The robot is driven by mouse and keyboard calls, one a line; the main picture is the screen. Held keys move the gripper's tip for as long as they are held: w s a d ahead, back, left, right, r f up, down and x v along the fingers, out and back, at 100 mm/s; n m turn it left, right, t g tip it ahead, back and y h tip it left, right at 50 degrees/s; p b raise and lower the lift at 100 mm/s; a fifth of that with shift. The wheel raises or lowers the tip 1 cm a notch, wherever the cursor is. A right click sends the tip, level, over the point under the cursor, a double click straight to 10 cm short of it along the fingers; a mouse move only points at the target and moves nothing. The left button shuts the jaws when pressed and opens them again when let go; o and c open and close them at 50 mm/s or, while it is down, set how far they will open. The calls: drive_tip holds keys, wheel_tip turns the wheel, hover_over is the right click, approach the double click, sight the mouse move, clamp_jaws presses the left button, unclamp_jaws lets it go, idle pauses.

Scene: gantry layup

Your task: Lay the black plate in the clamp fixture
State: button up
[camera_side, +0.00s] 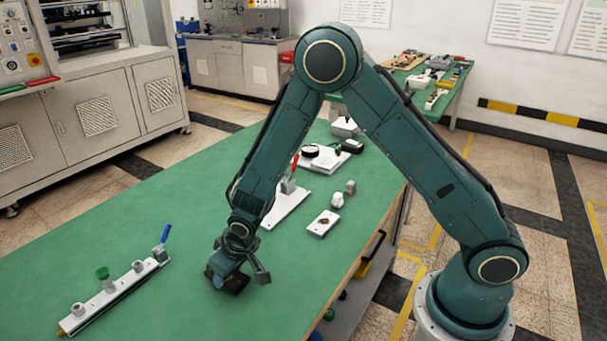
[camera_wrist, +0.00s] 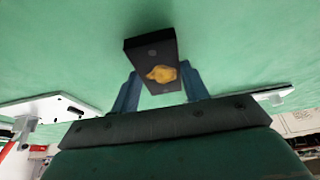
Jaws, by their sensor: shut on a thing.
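The black plate (camera_wrist: 140,56) is a dark block with a yellow-orange patch on its face. In the wrist view it sits between the two blue fingers of my gripper (camera_wrist: 160,85), which is shut on it. In the side view my gripper (camera_side: 236,272) is low over the green table, with the black plate (camera_side: 238,285) at its tips; whether the plate touches the table is unclear. A white base with a red-handled clamp, which looks like the clamp fixture (camera_side: 287,207), lies behind and right of my gripper, partly hidden by my arm. It also shows at lower left in the wrist view (camera_wrist: 50,105).
A white rail with knobs and a blue lever (camera_side: 115,293) lies at the left on the table. A small white plate (camera_side: 323,224) and small blocks (camera_side: 337,200) lie right of the red-handled clamp. A white base with round parts (camera_side: 325,158) stands farther back. The table's left middle is clear.

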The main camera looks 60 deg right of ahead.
approach(184, 257)
drive_tip(key=f, duration=0.2)
drive_tip(key=s+f, duration=0.1)
drive_tip(key=f, duration=0.1)
drive_tip(key=shift+d, duration=0.1)
drive_tip(key=shift+w, duration=0.15)
drive_tip(key=shift+w, duration=1.6)
drive_tip(key=shift+f, duration=0.7)
drive_tip(key=shift+f, duration=0.1)
drive_tip(key=o, duration=1.1)
drive_tip(key=v, duration=1.2)
